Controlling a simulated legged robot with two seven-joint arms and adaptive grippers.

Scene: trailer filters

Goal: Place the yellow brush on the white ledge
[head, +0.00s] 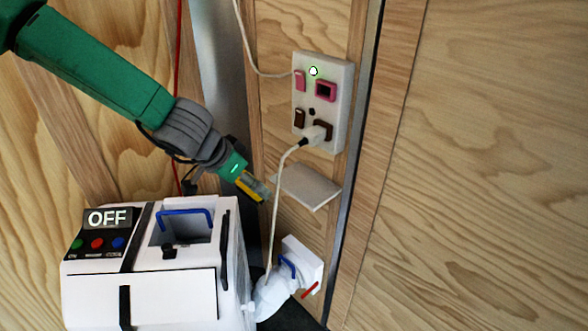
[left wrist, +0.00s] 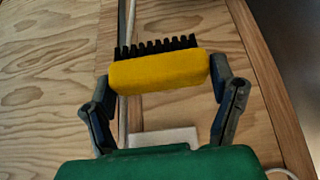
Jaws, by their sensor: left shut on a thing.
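The yellow brush (left wrist: 160,72) with black bristles is held between the two fingers of my left gripper (left wrist: 165,80) in the left wrist view. In the head view, the brush shows as a small yellow piece (head: 250,187) at the tip of my left gripper (head: 257,188). The white ledge (head: 308,184) sticks out from the wooden wall, just right of the gripper. The gap between brush and ledge is hard to judge. My right gripper is not in view.
A white outlet panel (head: 341,100) is on the wall above the ledge. A white cable (head: 275,215) hangs from its plug, passing close to the gripper and ledge. A white machine (head: 150,300) marked OFF stands below left. A white fitting with a blue handle (head: 303,262) is below the ledge.

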